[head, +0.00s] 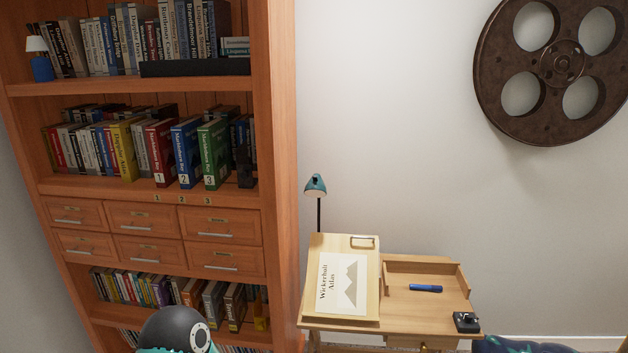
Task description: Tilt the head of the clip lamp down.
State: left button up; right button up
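The clip lamp (316,186) stands at the back left corner of the small wooden desk, against the white wall. Its teal head sits on top of a thin, dark upright stem. The stem's lower end is hidden behind the slanted board (370,285), so I cannot see the clip. Neither of my grippers shows.
A book titled Wickerhalt Atlas (341,284) lies on the slanted board. A blue marker (426,288) lies in the desk's tray (420,265); a small black device (466,322) sits at the front right corner. A tall bookcase (281,150) stands left of the lamp. A film reel (560,63) hangs upper right.

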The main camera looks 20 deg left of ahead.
aim_at(315, 187)
jog(key=z, duration=0.1)
jog(key=i, duration=1)
jog(key=u, duration=0.1)
